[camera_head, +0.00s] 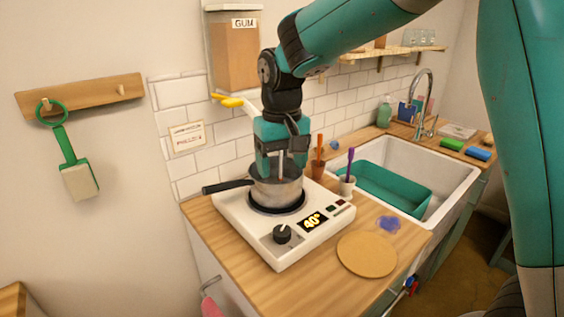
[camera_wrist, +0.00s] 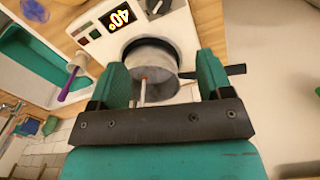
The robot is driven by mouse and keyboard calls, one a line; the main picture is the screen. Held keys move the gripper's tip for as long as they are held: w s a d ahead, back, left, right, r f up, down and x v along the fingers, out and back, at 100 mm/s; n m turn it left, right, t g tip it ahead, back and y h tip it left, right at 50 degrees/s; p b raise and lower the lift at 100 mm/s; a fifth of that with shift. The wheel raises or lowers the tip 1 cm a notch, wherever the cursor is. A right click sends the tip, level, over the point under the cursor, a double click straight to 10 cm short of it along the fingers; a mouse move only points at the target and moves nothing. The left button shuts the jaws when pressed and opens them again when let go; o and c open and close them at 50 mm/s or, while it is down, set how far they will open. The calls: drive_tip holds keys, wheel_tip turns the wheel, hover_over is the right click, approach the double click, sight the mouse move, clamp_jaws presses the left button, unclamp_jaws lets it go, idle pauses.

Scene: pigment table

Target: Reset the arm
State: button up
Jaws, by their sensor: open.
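My gripper (camera_head: 281,172) points down over the grey metal pot (camera_head: 276,192), its fingertips at about rim height. In the wrist view the gripper (camera_wrist: 165,72) is open, its two green fingers apart over the pot (camera_wrist: 158,60). A thin pale rod with a red tip (camera_wrist: 143,88) shows between the fingers, nearer the left one. I cannot tell whether it touches a finger. The pot's black handle (camera_head: 228,186) points left. The pot stands on a white hot plate (camera_head: 262,240) whose display (camera_head: 312,222) reads 40°.
A round cork mat (camera_head: 366,254) and a blue patch (camera_head: 388,224) lie right of the hot plate. Small cups with brushes (camera_head: 347,186) stand behind it. The sink (camera_head: 448,178) holds a green basin (camera_head: 385,189). A GUM dispenser (camera_head: 234,60) hangs on the wall close behind my arm.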

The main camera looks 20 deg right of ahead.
drive_tip(key=s+a+r+n+y, duration=0.1)
drive_tip(key=s+a+n+y, duration=0.1)
drive_tip(key=s, duration=1)
drive_tip(key=s+a+r+n+y, duration=0.1)
drive_tip(key=s+n, duration=0.3)
drive_tip(key=s, duration=0.8)
drive_tip(key=shift+s+a+n+y, duration=0.35)
drive_tip(key=shift+a+y, duration=0.25)
drive_tip(key=shift+a, duration=0.2)
